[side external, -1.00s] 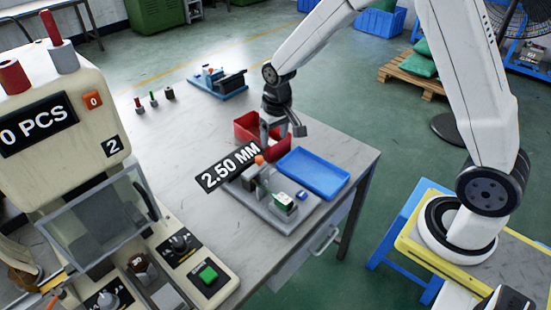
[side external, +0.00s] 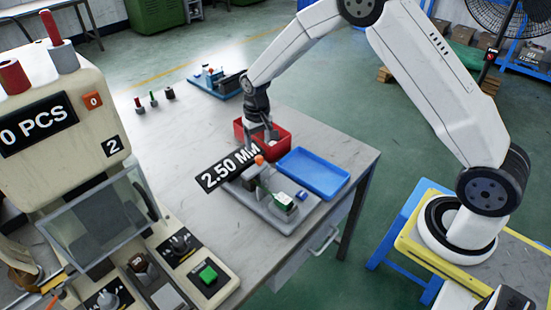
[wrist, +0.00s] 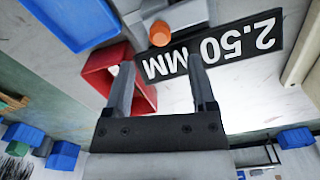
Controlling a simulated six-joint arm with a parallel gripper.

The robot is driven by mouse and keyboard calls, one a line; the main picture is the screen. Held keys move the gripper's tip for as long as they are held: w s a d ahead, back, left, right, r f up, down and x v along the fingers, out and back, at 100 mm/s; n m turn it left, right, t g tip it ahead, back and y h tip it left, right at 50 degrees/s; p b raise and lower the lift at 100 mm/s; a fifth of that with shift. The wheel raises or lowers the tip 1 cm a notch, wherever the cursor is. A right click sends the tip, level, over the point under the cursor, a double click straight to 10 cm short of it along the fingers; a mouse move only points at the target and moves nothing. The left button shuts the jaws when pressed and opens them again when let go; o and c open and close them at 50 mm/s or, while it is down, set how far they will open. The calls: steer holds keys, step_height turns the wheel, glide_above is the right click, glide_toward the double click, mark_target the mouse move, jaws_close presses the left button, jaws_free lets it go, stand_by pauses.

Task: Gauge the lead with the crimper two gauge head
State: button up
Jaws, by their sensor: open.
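In the wrist view the sign (wrist: 225,45) and knob (wrist: 159,33) show beyond my fingertips. My gripper (wrist: 160,70) is open, with nothing seen held between its fingers. In the side view it points down at the red bin's near left side, behind the gauge. The crimper marked 2 (side external: 112,147) is at the left. I cannot make out a lead.
The red bin (side external: 279,136) and an empty-looking blue tray (side external: 315,173) sit close to the gauge. A blue fixture (side external: 217,84) and several small coloured pieces (side external: 153,98) stand farther back. The table's middle left is clear.

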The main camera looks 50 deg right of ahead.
mark_target(259, 157)
steer(key=shift+f, duration=3.35)
jaws_close()
